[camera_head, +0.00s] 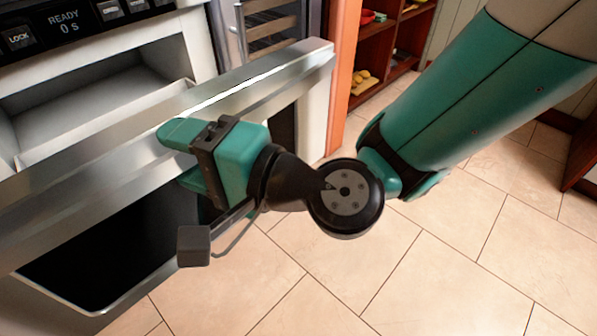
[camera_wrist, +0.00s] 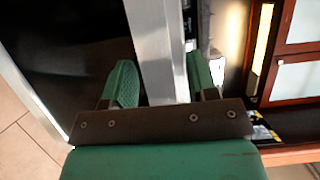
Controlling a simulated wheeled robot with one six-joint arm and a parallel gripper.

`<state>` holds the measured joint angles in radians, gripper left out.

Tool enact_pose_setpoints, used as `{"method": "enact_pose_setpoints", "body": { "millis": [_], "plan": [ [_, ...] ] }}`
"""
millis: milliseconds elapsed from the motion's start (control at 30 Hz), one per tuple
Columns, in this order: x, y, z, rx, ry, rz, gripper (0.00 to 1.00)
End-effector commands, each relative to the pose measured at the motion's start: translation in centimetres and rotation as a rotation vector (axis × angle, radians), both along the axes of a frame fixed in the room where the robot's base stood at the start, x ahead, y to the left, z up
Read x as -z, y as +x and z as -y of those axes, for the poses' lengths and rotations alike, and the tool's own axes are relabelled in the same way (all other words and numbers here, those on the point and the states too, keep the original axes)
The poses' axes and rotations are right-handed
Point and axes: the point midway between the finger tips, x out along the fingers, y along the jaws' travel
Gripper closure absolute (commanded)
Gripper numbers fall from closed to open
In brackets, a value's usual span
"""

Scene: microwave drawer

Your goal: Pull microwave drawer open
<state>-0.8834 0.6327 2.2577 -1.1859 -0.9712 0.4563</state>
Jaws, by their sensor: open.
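The microwave drawer (camera_head: 298,62) stands pulled out from the microwave body, with its pale inside showing behind the front. Its front has a bright metal top rim and a dark window panel (camera_head: 110,250). My gripper (camera_head: 172,155) is open at the rim, one green finger above it and the other lower, on the front side. In the wrist view, the metal rim (camera_wrist: 158,45) runs between the two spread fingers of my gripper (camera_wrist: 161,80), with the dark panel to the left. I cannot tell whether either finger touches the rim.
The microwave's control panel (camera_head: 68,20) reads READY above the opening. An orange-brown cabinet side (camera_head: 342,75) and open shelves (camera_head: 385,45) with small items stand beyond the drawer's far end. The tiled floor (camera_head: 330,280) in front is clear.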

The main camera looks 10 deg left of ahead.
Motion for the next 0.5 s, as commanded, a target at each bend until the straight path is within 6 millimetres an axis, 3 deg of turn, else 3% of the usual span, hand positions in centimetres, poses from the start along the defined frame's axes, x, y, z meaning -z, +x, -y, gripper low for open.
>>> {"method": "enact_pose_setpoints", "body": {
  "millis": [233, 500],
  "plan": [
    [0.7, -0.3, 2.8, 0.003, 0.002, 0.002, 0.47],
    [0.8, -1.1, 9.0, 0.003, 0.005, 0.006, 0.47]
  ]
}}
